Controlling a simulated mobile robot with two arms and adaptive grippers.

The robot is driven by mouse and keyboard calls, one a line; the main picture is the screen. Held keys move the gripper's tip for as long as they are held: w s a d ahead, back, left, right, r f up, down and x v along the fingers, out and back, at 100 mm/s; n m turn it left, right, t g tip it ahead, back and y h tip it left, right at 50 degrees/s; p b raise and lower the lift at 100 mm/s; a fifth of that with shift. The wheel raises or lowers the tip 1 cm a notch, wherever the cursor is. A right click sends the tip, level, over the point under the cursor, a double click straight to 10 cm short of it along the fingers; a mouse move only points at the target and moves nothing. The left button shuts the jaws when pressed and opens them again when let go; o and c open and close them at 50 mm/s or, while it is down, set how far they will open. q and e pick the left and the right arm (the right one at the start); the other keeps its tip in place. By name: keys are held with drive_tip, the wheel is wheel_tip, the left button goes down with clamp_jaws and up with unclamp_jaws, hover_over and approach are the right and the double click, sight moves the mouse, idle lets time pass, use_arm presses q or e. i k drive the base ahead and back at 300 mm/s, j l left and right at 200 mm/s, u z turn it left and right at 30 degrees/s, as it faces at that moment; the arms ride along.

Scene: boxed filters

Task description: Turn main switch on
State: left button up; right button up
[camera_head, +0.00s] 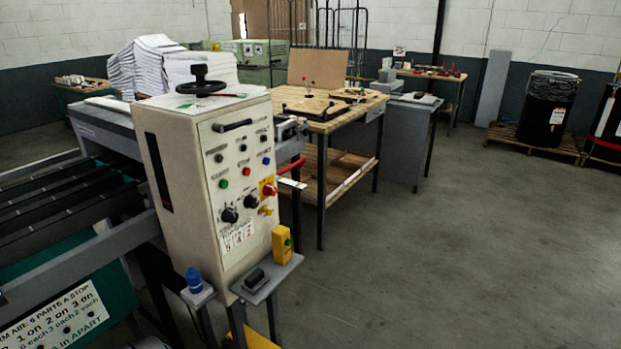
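A cream control cabinet (176,160) stands left of centre, with its button panel facing right. A red rotary switch on a yellow plate (269,188) sits near the panel's right edge; it looks like the main switch. Its exact turn position is too small to tell. Two black knobs (229,215) are to its left and lower left. Green, red, blue and black buttons are above and beside it. Neither of my grippers is in view.
A conveyor machine (60,205) fills the left. A wooden workbench (330,118) stands behind the cabinet. The floor (450,250) to the right is clear.

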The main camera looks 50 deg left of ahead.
sight(269, 189)
drive_tip(key=i+u, duration=0.4)
drive_tip(key=i+l+u, duration=0.25)
drive_tip(key=u, duration=0.15)
drive_tip(key=i+l+u, duration=0.75)
